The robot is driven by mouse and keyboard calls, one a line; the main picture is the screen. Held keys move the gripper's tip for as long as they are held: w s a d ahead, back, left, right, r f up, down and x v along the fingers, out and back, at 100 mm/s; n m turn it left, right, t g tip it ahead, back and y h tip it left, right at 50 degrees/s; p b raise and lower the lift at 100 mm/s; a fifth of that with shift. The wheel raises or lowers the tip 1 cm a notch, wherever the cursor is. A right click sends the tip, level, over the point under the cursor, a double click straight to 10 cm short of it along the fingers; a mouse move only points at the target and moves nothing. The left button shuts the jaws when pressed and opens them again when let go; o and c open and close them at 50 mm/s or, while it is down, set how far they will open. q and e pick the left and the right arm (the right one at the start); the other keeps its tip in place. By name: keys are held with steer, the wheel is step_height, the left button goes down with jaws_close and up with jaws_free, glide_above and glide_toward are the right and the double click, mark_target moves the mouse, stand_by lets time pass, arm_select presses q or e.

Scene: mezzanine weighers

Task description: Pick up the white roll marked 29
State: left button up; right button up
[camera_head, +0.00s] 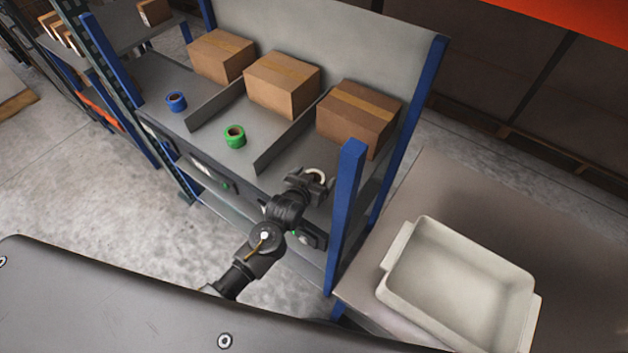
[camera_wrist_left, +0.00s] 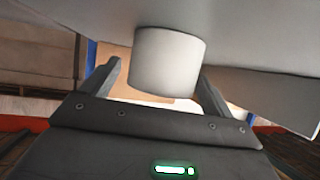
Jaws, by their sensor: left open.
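A white roll (camera_head: 317,172) lies on the right-hand section of the grey shelf, in front of the rightmost box. Only its pale upper rim shows in the head view; my gripper covers the rest. In the left wrist view the white roll (camera_wrist_left: 168,62) shows as a plain cylinder between the two fingers. No number can be read on it. My left gripper (camera_head: 311,180) is open, with a finger on either side of the roll. In the wrist view a gap shows at the left finger; contact at the right one cannot be told. My right gripper is not in view.
A green roll (camera_head: 235,136) and a blue roll (camera_head: 176,102) lie in the other shelf sections, split by low grey dividers (camera_head: 290,146). Cardboard boxes (camera_head: 359,117) stand behind. A blue post (camera_head: 346,215) rises close right of my arm. A pale tray (camera_head: 405,300) stands on the right-hand table.

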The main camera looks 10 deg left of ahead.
arm_select(q)
steer(key=shift+w+d+f, duration=0.15)
steer(key=shift+w+f, duration=0.15)
steer(key=shift+w, duration=0.3)
steer(key=shift+c, duration=0.5)
steer(key=c, duration=1.1)
steer(key=shift+o, duration=0.2)
steer(key=shift+r, duration=0.1)
steer(key=shift+r, duration=0.55)
steer(key=s+a+r+b, duration=0.1)
steer(key=s+a+r, duration=0.2)
steer(key=s+r, duration=0.8)
steer(key=v, duration=0.2)
steer(key=shift+s+b, duration=0.3)
steer(key=shift+s, duration=0.15)
